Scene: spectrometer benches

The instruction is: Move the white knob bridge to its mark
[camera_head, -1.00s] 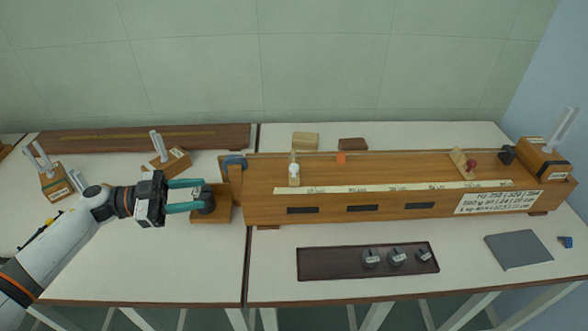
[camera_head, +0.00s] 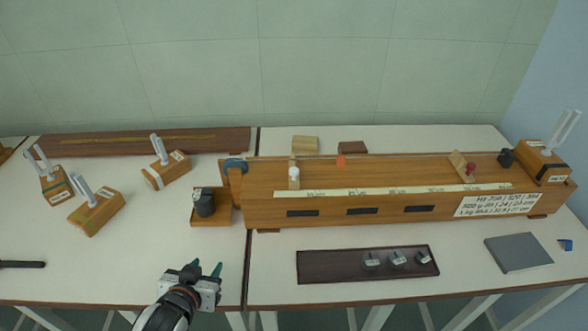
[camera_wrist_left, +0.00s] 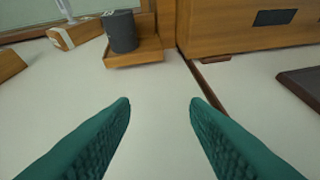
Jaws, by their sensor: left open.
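The white knob bridge (camera_head: 294,174) stands near the left end of the long wooden sonometer box (camera_head: 380,178), a pale wooden piece topped by a white knob. An orange marker (camera_head: 341,161) sits at the box's back edge, between the bridges. My left gripper (camera_head: 206,268) is open and empty, low at the front of the left table, apart from the box. Its teal fingers also show spread in the left wrist view (camera_wrist_left: 160,104). My right gripper is not in view.
A dark cylindrical weight (camera_head: 204,204) sits on a wooden shelf at the box's left end. A dark tray (camera_head: 368,277) with several weights lies in front. Tuning forks on wooden blocks (camera_head: 95,212) stand left. A grey pad (camera_head: 518,252) lies right. The left table's front is largely clear.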

